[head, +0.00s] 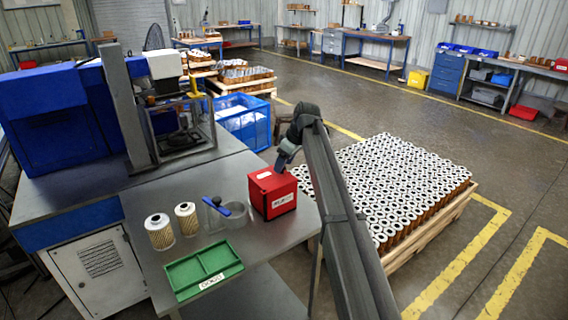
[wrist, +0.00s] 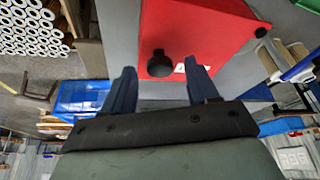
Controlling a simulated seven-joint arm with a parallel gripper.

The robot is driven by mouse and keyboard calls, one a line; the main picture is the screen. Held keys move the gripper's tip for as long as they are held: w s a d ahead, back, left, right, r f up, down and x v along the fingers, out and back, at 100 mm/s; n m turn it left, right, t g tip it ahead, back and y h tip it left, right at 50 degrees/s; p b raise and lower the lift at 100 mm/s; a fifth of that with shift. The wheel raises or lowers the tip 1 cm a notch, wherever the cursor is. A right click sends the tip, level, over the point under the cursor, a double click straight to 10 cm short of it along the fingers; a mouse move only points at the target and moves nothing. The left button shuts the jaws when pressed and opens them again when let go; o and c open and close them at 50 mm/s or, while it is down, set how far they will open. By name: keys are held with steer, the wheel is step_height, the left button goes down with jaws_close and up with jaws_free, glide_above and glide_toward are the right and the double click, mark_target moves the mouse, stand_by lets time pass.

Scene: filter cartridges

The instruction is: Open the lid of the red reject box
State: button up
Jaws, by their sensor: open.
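The red reject box (head: 271,193) stands near the right edge of the grey bench, a white label on its front. Its lid (head: 272,178) looks closed. In the wrist view the red lid (wrist: 195,28) fills the upper middle, with a round black knob (wrist: 160,63) on it. My gripper (head: 283,162) is over the back edge of the box in the head view. In the wrist view its two blue fingers (wrist: 160,88) are apart, with the knob between and just beyond their tips. I cannot tell whether a finger touches the lid.
A clear holder with a blue-handled clamp (head: 230,208) stands left of the box. Two filter cartridges (head: 159,231) and a green tray (head: 203,270) are further left and in front. A pallet of cartridges (head: 395,185) is right of the bench.

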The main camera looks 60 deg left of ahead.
steer(key=shift+a+f, duration=0.1)
steer(key=shift+f, duration=0.15)
jaws_close()
stand_by(0.5)
